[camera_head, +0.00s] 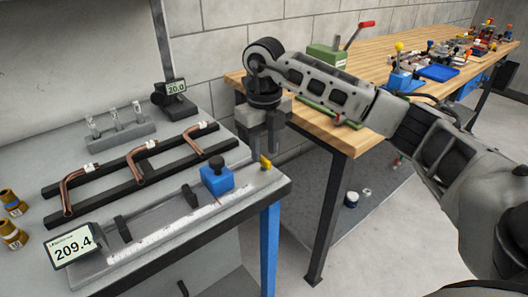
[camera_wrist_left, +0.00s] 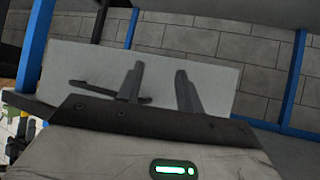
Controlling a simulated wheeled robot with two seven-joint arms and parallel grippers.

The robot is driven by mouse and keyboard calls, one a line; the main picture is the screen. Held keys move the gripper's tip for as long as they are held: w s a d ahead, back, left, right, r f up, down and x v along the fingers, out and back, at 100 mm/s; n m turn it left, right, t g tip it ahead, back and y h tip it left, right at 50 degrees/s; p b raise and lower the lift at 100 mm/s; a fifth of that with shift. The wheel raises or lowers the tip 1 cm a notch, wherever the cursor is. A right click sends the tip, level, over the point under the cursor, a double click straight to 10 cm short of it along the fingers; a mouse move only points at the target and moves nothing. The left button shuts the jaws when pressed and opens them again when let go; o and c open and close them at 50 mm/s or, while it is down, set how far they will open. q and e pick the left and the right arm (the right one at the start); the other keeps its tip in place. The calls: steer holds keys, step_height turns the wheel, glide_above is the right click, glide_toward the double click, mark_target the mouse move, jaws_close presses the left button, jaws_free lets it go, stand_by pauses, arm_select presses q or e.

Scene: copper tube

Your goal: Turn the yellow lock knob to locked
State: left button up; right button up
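The yellow lock knob (camera_head: 265,162) stands near the right end of the grey measuring fixture, to the right of a blue block (camera_head: 216,179). My right gripper (camera_head: 264,152) points down just above and behind the knob in the head view. Its two grey fingers are a little apart with nothing visible between them. I cannot tell whether a fingertip touches the knob. My left gripper (camera_wrist_left: 158,82) shows in the left wrist view with its fingers apart and empty, away from the knob.
A display reading 209.4 (camera_head: 73,245) stands at the fixture's left end. Bent copper tubes (camera_head: 140,165) lie across a black rack behind it. A scale display (camera_head: 175,88) stands at the back. A wooden bench (camera_head: 390,60) with tools is at the right.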

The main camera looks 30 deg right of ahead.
mark_target(264, 162)
steer(key=shift+f, duration=1.05)
jaws_close()
